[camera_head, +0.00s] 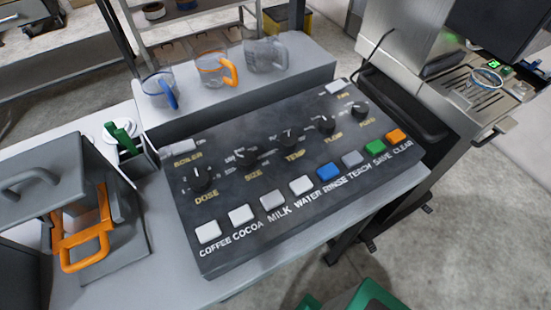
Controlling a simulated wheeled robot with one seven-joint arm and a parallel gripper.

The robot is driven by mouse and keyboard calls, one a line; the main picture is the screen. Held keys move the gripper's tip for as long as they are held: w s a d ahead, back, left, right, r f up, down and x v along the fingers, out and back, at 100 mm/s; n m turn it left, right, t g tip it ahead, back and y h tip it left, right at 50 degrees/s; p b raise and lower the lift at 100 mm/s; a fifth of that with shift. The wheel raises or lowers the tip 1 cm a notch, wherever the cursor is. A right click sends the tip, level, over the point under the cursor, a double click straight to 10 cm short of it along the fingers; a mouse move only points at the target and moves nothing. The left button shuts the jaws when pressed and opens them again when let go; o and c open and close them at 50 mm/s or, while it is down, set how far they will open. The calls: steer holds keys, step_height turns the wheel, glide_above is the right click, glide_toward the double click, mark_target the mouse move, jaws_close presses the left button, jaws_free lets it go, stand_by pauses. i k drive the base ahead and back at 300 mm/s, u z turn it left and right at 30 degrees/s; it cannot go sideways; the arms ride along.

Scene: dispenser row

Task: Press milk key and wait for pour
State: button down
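The milk key (272,200) is a light grey square key in the front row of a dark sloped control panel (225,262). The word MILK is printed just below it. The white cocoa key (241,215) is to its left and the white water key (302,185) to its right. The white coffee key (208,232) is at the row's left end. Nothing covers the milk key. No pour can be seen. My gripper is not in view.
Rinse (329,172), teach, save and clear keys continue the row to the right. Several dials, including the dose dial (198,180), stand behind it. Clear cups with coloured handles, one orange (214,70), stand behind the panel. A grey machine (40,190) is at left.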

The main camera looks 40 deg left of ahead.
mark_target(273, 199)
steer(key=u, duration=1.6)
steer(key=k, duration=1.05)
steer(key=u, duration=0.15)
